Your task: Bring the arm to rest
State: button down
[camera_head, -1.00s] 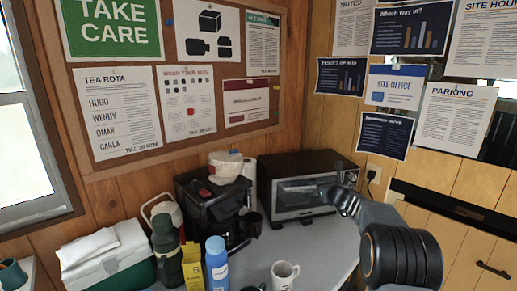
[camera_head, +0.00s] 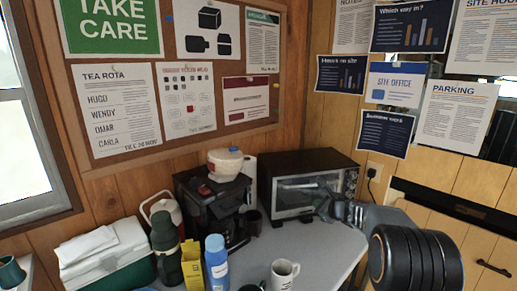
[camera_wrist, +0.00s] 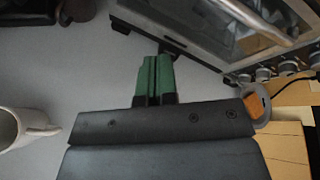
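My arm reaches in from the right in the head view, over the counter (camera_head: 318,247). My gripper (camera_head: 322,207) is in front of the toaster oven (camera_head: 300,190), near its lower right part. In the wrist view the two green fingers of my gripper (camera_wrist: 154,72) lie side by side with almost no gap, and nothing shows between them.
A white mug (camera_head: 283,275) stands at the counter's front. A black coffee machine (camera_head: 212,205), a blue bottle (camera_head: 216,262), a yellow carton (camera_head: 191,265), a dark green flask (camera_head: 166,245) and a cool box (camera_head: 108,255) stand to the left. Bare counter lies before the oven.

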jog(key=s+a+n+g+p, duration=0.2)
jog(key=s+a+n+g, duration=0.15)
jog(key=s+n, duration=0.6)
jog(key=s+a+n+g+p, duration=0.1)
jog(key=s+a+n+g, duration=0.25)
jog(key=s+n, duration=0.6)
jog(key=s+r+n+h+p, duration=0.2)
jog(key=s+r+n, duration=0.1)
jog(key=s, duration=0.6)
jog(key=s+d+r+n+g+h+p, duration=0.1)
jog(key=s+r+n+h+p, duration=0.1)
jog(key=s, duration=0.8)
jog(key=shift+d+r+n+h, duration=0.2)
jog(key=shift+r+n+h, duration=0.4)
jog(key=shift+r, duration=0.1)
